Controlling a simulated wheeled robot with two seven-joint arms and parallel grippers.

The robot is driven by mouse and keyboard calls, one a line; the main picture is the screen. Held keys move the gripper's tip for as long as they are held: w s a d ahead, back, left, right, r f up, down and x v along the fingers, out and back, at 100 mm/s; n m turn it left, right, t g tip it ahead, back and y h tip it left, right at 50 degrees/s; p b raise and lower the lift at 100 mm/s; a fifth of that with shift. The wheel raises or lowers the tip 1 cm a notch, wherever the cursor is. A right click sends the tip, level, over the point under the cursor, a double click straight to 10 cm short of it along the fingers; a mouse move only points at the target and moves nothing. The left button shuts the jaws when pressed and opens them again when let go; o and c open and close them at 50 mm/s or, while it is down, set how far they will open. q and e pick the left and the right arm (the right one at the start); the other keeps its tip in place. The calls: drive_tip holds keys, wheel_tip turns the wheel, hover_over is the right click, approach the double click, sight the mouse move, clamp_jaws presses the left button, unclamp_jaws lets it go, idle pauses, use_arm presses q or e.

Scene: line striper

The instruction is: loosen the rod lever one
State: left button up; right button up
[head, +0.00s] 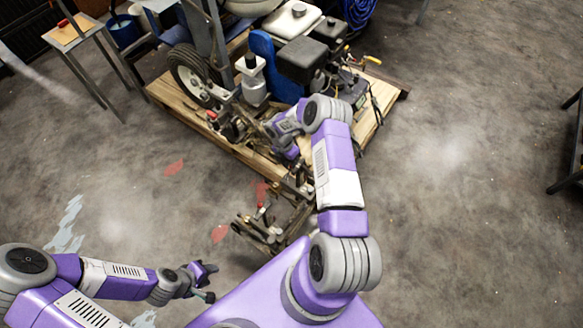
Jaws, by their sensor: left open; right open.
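The line striper (300,62) stands on a wooden pallet. Its front rod assembly (262,228) reaches past the pallet edge toward me, with small clamps and levers on it. My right gripper (289,154) is over the pallet's front edge, close to the striper's front parts. It is open, though its fingers are small and partly hidden, and I cannot tell whether it touches anything. My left gripper (211,282) is open and empty, low at the left, apart from the rod assembly.
The wooden pallet (171,97) lies under the striper, with a wheel (190,74) at its left. A small metal-legged table (72,32) and a blue bucket (122,32) stand at the upper left. A dark rack (568,183) is at the right edge. The concrete floor at right is clear.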

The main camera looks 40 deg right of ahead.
drive_tip(key=shift+s+f, duration=0.15)
drive_tip(key=shift+f, duration=0.55)
clamp_jaws()
